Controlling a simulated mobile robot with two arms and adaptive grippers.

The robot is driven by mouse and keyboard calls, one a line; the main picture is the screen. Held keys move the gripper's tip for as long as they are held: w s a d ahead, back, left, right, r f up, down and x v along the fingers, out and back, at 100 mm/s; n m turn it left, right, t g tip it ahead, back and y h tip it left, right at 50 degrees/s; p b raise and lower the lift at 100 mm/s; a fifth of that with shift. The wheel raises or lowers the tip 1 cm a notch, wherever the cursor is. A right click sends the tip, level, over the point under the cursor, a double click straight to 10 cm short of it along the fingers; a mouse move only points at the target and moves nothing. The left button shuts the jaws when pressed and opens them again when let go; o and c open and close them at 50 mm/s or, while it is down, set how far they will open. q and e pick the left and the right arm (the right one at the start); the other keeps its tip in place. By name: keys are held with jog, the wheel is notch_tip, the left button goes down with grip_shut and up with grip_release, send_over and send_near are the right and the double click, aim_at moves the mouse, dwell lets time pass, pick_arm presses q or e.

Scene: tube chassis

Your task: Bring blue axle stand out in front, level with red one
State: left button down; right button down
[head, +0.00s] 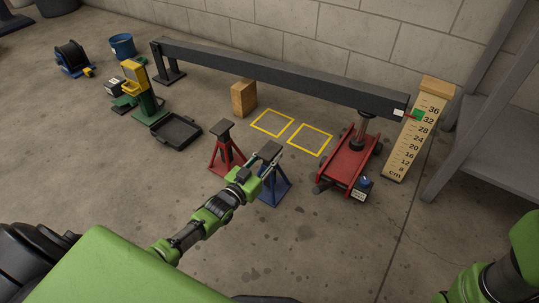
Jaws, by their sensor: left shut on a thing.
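The blue axle stand (274,189) is upright on the concrete floor, just right of the red axle stand (226,154). My left gripper (265,160) is at the upper part of the blue stand and is shut on it. The gripper and wrist hide part of the stand's left side. The red stand is upright, apart from the gripper, and sits slightly farther back. My right gripper is not in view; only part of that arm shows at the lower right.
Two yellow floor squares (310,139) lie behind the stands, under a long dark beam (290,78). A red jack (349,164) stands under the beam's right end, beside a height ruler (417,133). A black tray (176,130) lies left. The floor in front is clear.

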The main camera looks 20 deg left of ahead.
pick_arm(q)
jog(key=c, duration=1.6)
grip_release()
jog(key=shift+o, duration=0.2)
jog(key=shift+s, duration=0.1)
jog(key=s+a, duration=0.2)
jog(key=s, duration=0.9)
jog(key=shift+s, duration=0.4)
